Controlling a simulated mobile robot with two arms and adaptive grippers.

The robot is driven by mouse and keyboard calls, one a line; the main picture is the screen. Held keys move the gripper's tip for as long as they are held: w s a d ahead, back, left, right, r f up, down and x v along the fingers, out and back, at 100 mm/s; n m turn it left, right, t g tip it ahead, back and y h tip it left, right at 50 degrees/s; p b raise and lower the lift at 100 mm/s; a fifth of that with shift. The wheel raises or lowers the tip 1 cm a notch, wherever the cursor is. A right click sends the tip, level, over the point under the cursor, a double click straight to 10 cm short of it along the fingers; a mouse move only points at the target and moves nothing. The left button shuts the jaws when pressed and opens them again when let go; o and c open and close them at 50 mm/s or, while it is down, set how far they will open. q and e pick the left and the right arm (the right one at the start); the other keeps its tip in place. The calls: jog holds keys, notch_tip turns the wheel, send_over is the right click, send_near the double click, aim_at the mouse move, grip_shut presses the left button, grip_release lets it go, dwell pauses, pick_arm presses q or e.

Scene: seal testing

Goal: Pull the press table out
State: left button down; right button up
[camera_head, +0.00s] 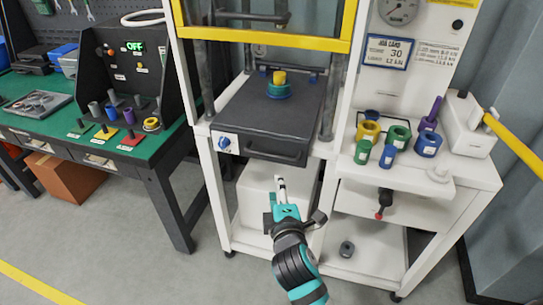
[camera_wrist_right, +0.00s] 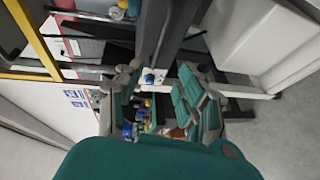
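The press table (camera_head: 262,118) is a dark flat slab inside the press frame. A dark bar handle (camera_head: 273,155) runs along its front edge. A yellow and teal round piece (camera_head: 278,85) stands on it. My right gripper (camera_head: 282,188) is just below and in front of the handle, apart from it in the head view. In the right wrist view its two teal fingers (camera_wrist_right: 160,92) are spread with nothing held between them. A dark part (camera_wrist_right: 158,30), perhaps the press table's front, fills the top centre there. My left gripper is out of view.
A blue knob (camera_head: 224,143) sits left of the handle. A yellow-edged guard (camera_head: 270,38) hangs above the table. Coloured cylinders (camera_head: 390,140) stand on the right-hand shelf. A green workbench (camera_head: 80,118) is at left. The grey floor (camera_head: 150,265) in front is clear.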

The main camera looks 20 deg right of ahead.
aim_at(272, 157)
jog(key=x, duration=1.7)
jog(key=shift+f, duration=0.1)
grip_shut()
